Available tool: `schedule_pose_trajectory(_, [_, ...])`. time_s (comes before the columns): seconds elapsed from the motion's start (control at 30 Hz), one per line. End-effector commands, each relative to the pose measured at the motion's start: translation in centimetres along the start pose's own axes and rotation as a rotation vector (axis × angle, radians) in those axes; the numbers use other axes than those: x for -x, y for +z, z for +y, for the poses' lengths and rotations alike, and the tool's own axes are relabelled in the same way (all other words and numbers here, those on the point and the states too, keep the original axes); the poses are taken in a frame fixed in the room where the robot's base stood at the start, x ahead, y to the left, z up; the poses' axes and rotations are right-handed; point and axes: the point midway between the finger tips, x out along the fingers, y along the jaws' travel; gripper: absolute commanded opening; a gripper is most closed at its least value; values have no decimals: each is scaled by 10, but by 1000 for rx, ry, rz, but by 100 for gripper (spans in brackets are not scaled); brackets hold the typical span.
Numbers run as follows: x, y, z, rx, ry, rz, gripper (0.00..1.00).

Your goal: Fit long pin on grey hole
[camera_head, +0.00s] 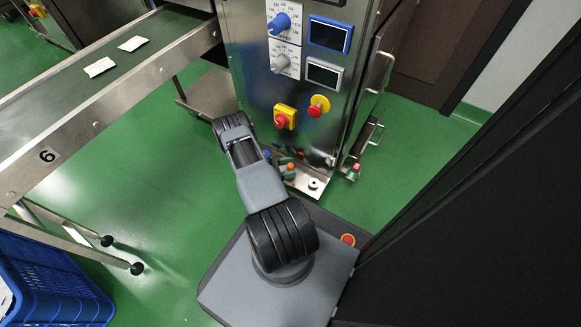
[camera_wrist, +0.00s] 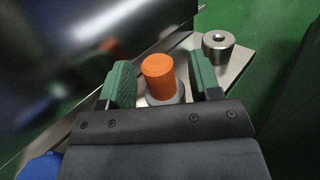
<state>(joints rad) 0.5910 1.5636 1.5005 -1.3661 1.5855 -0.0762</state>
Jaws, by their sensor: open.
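An orange cylindrical pin (camera_wrist: 158,75) stands upright on a grey round base (camera_wrist: 166,98) on the metal ledge; its length below the top is hidden. My gripper (camera_wrist: 162,78) is open, with its green fingers on either side of the pin. I cannot tell if they touch it. A short metal cylinder with a dark hole in its top (camera_wrist: 218,46) stands to the right of the right finger. In the head view, the orange pin (camera_head: 290,165) shows small beside my gripper (camera_head: 287,173), and the holed metal cylinder (camera_head: 314,184) is right of them.
The steel machine cabinet (camera_head: 245,75) rises behind the ledge (camera_head: 303,184), with knobs, screens and buttons. A blue item (camera_wrist: 42,166) shows at lower left in the wrist view. A conveyor (camera_head: 60,125) and blue crate (camera_head: 45,285) are left. Green floor lies around.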

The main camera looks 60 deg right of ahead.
Motion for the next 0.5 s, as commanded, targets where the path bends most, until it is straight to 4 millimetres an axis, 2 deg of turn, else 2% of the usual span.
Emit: schedule_pose_trajectory(0.5, [98,1,0,-2,5,0,57])
